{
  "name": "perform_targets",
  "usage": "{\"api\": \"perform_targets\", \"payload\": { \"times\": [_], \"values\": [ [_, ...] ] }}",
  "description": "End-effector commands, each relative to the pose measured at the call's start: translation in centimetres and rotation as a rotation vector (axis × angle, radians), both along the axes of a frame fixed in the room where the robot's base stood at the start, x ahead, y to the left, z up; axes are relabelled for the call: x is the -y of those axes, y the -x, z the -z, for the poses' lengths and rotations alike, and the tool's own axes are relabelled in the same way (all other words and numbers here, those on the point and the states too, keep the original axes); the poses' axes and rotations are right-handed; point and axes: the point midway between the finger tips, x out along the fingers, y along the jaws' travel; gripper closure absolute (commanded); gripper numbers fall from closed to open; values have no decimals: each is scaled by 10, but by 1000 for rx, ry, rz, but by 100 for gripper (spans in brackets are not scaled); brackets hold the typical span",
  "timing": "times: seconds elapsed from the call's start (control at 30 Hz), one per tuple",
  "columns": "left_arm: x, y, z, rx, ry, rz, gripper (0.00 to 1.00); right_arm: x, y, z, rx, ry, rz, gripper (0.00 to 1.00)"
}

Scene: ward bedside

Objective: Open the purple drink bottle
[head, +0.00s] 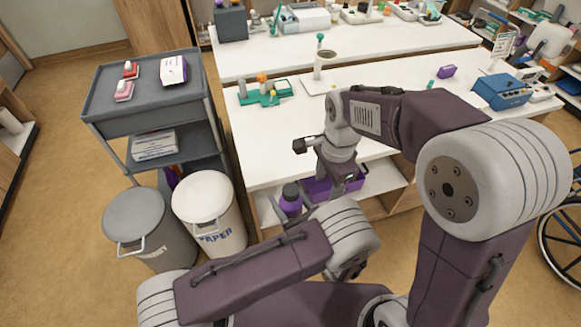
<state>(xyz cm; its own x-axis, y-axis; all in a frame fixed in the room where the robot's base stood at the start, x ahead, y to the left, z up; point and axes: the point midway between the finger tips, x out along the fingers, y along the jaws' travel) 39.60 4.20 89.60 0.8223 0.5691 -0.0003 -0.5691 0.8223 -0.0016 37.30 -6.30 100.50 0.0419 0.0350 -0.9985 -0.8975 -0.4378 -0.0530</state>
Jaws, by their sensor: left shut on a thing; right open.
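The purple drink bottle (290,205) stands upright in front of the white bench, with a dark cap on its top. My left gripper (304,210) is shut on the bottle from its right side; my forearm and wrist hide the bottle's lower part and most of the gripper. My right gripper (347,181) is open and points downward, to the right of the bottle and apart from it. Its fingers are small and partly lost against a purple box behind them.
The purple box (318,189) sits at the bench's lower shelf. The white bench (285,145) carries a green rack (264,97) and a blue case (501,91). A grey trolley (106,96) and two bins (204,197) stand left. A wheelchair wheel (562,235) is far right.

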Motion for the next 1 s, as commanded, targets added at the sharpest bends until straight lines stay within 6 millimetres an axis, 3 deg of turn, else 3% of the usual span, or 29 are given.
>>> {"api": "perform_targets", "payload": {
  "times": [0.1,0.3,0.43,0.6,0.77,1.0],
  "values": [
    [0,0,0,1,-1,0,100,-34,-6,-19,-24,-2,284,44],
    [0,0,0,1,-1,0,100,-74,-5,-44,-49,10,686,44],
    [0,0,0,1,0,0,100,-86,-3,-52,-54,16,822,44],
    [0,0,0,1,-1,0,100,-90,-2,-54,-56,18,871,44],
    [0,0,0,1,-1,0,100,-89,-1,-40,-58,21,870,44],
    [0,0,0,1,-1,0,100,-88,-1,5,-57,21,869,44]
  ]
}}
